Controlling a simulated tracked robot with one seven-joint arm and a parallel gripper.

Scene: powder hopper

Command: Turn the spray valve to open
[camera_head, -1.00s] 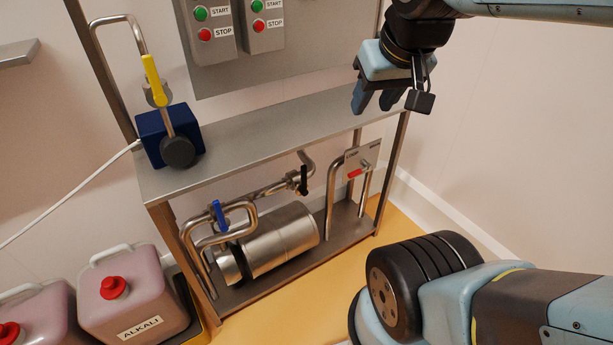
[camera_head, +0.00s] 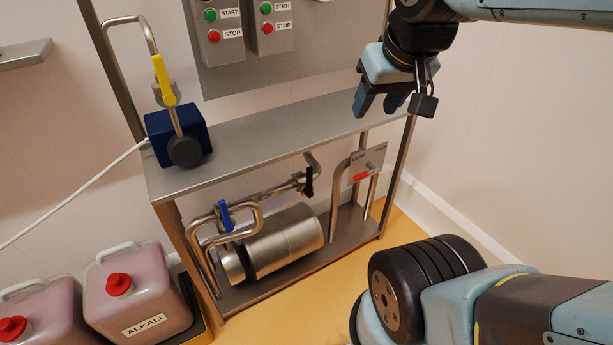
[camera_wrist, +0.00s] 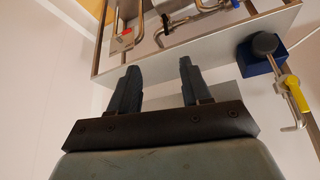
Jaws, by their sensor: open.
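Several valves show, and I cannot read which one is the spray valve. A red-handled valve (camera_head: 361,176) sits on a small labelled plate (camera_head: 368,160) at the lower shelf's right end; it also shows in the wrist view (camera_wrist: 126,32). A blue-handled valve (camera_head: 224,214) and a black-handled valve (camera_head: 309,182) sit on the pipework further left. A yellow-handled valve (camera_head: 163,78) stands above the blue pump block (camera_head: 178,136). My gripper (camera_head: 379,106) is open and empty, in front of the upper shelf's right end, above the red handle in the picture. Both fingers (camera_wrist: 158,66) show apart in the wrist view.
The steel upper shelf (camera_head: 270,140) overhangs the lower pipes and a steel cylinder (camera_head: 285,240). START/STOP boxes (camera_head: 270,32) hang on the back panel. Pink canisters (camera_head: 140,295) stand at the lower left. A white cable (camera_head: 75,195) runs left. The right wall side is clear.

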